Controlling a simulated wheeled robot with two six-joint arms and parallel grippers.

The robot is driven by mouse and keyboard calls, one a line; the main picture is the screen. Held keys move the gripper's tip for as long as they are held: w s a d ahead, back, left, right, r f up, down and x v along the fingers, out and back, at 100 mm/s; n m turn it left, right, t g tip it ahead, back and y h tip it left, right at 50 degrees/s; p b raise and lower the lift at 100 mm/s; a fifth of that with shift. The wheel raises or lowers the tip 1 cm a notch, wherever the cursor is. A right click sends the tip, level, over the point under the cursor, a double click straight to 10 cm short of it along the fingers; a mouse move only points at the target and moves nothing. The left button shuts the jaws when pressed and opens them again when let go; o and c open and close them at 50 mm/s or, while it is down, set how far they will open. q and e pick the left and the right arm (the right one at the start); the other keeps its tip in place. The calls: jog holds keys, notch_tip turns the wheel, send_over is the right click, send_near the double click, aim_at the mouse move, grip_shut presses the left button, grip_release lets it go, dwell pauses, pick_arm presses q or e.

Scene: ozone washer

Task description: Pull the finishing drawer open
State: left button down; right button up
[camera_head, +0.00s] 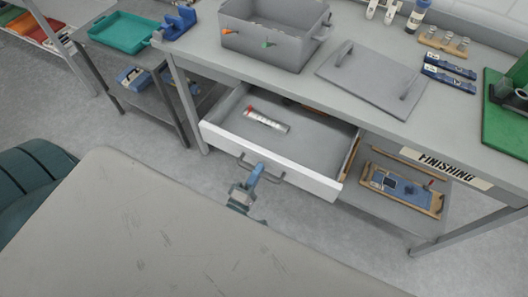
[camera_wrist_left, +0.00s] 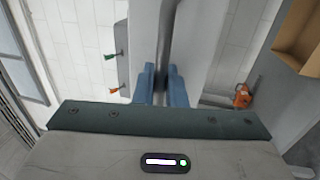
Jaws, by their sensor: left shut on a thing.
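The finishing drawer (camera_head: 227,139) stands pulled out under the grey workbench, with its white front facing me and its grey inside showing. A tube with a red end (camera_head: 266,120) lies in it. My left gripper (camera_head: 254,176) is at the drawer front and shut on its bar handle (camera_head: 270,178). In the left wrist view, the blue fingers (camera_wrist_left: 162,85) are on either side of the dark handle bar (camera_wrist_left: 166,45). The "FINISHING" label (camera_head: 446,168) is on the bench edge to the right of the drawer. My right gripper is not in view.
A grey bin (camera_head: 272,42) and a flat grey lid with two handles (camera_head: 372,79) rest on the bench. A wooden tray (camera_head: 402,191) sits on the lower shelf at right.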

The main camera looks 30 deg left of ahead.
pick_arm(q)
jog(key=shift+s, duration=0.45)
jog(key=c, duration=1.6)
grip_release()
jog(key=shift+s+a+f+b, duration=0.1)
jog(key=shift+s+f+b, duration=0.35)
jog(key=shift+s, duration=1.35)
jog(key=shift+s+a+f+b, duration=0.1)
jog(key=shift+s+f+b, duration=0.4)
jog(key=shift+s, duration=1.25)
jog(key=shift+s+f+b, duration=0.15)
jog(key=shift+s+b, duration=0.6)
jog(key=shift+s, duration=1.05)
